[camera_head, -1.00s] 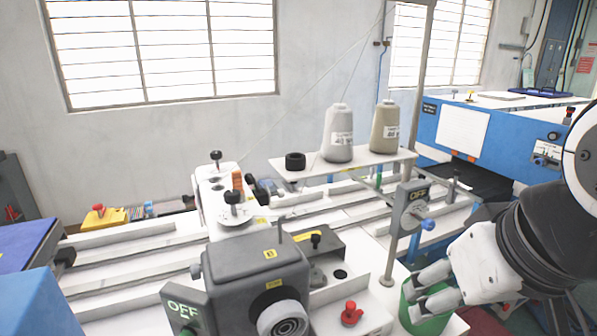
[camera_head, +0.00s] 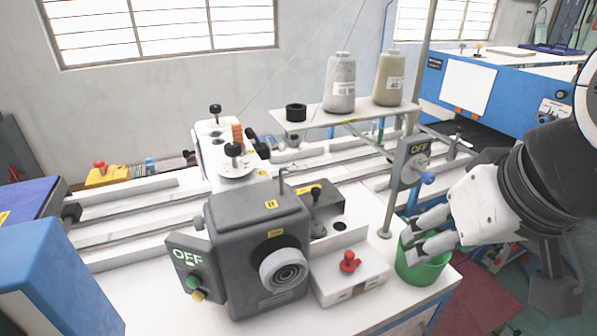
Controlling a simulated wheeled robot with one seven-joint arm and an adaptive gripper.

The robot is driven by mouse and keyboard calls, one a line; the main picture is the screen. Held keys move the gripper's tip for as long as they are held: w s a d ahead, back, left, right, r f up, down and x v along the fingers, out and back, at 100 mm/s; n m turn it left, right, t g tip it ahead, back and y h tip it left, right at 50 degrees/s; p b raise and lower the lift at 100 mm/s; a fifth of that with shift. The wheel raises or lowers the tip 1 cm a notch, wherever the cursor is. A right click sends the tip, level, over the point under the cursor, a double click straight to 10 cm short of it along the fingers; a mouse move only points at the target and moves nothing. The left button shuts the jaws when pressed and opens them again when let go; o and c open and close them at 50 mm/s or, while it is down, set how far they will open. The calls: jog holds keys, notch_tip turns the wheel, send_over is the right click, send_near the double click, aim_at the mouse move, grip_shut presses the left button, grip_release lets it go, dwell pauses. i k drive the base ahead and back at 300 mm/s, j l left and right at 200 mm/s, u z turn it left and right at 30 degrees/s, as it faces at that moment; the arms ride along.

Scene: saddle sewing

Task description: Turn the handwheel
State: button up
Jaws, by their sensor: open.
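The handwheel (camera_head: 284,271) is a pale round wheel with dark rings at its hub. It sits on the front face of the dark grey machine head (camera_head: 245,245), left of centre and low in the head view. My gripper (camera_head: 409,237) is at the right, well to the right of the handwheel and apart from it. Its two grey fingers point left and are open with nothing between them. They show over the rim of the green bin (camera_head: 428,272) at the table's right edge; I cannot tell whether they touch it.
A white box with a red knob (camera_head: 348,262) stands between the handwheel and the bin. A post with an OFF switch (camera_head: 412,165) rises near my gripper. An OFF panel (camera_head: 190,270) flanks the machine head. Thread cones (camera_head: 340,83) stand on the rear shelf. The front tabletop is clear.

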aim_at(285, 269)
jog(key=l+u, duration=0.15)
jog(key=u, duration=1.45)
jog(key=k+l+u, duration=0.1)
jog(key=k, duration=0.65)
jog(key=k+l+u, duration=0.1)
jog(key=k, duration=0.65)
jog(key=l, duration=0.1)
